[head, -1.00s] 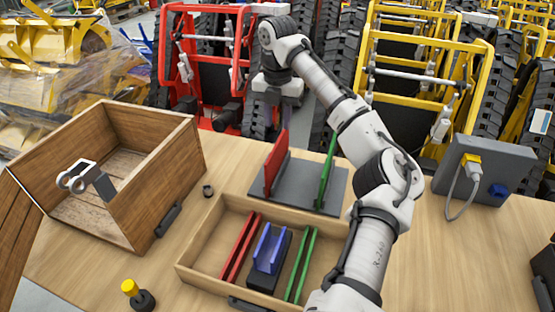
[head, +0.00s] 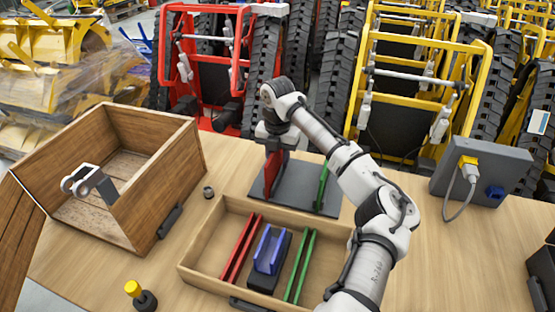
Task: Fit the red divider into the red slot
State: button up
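The red divider (head: 273,175) stands upright on a dark grey base plate (head: 310,202) behind the shallow wooden tray. My gripper (head: 274,146) is at the divider's top edge and hides its upper part. The fingers are too small and dark to show whether they are open or shut on it. The red slot (head: 240,248) is a pair of parallel red rails on the left of the tray floor, with nothing between them. A green divider (head: 322,186) stands on the same plate, right of the red one.
The wooden tray (head: 203,230) also holds a blue channel piece (head: 269,250) on a black block and green rails (head: 300,266). An open wooden box (head: 150,190) stands left. A grey socket box (head: 485,172) is at right. A yellow-topped knob (head: 133,289) is front left.

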grip_shut()
jog(key=shift+r, duration=0.1)
